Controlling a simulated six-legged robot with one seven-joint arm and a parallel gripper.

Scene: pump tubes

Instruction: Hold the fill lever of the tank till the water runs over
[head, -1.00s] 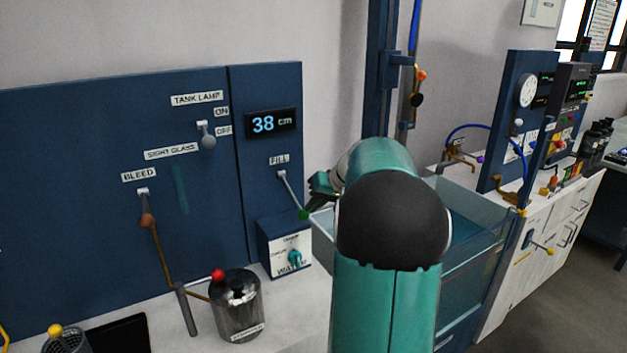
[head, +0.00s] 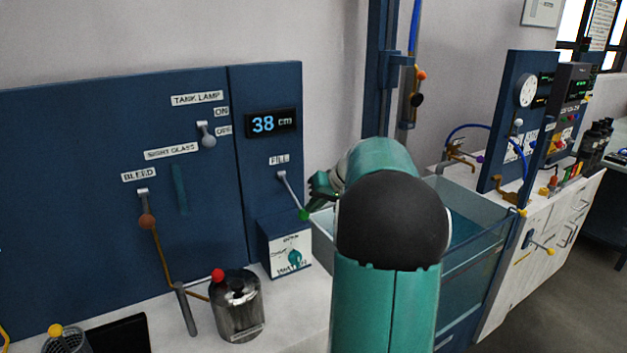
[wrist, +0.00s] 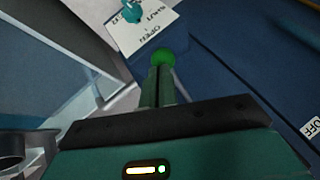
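The fill lever (head: 291,191) slants down and right from under the FILL label on the blue panel, ending in a green knob (head: 303,214). My gripper (head: 312,200) is at this knob. In the wrist view the two fingers of my gripper (wrist: 160,72) lie close together, with the green knob (wrist: 163,56) right at their tips, not visibly between them. They look to touch it; the exact contact is hidden. The glass tank (head: 480,262) stands right of the panel, partly behind my arm, with water in it. I see no water running over. The display (head: 272,123) reads 38 cm.
Below the lever is a box with a teal knob (head: 294,257) and open/shut marks. The tank lamp switch (head: 207,136), the bleed lever (head: 147,221) and a metal can (head: 238,308) are to the left. Another bench with instruments (head: 540,130) stands at the right.

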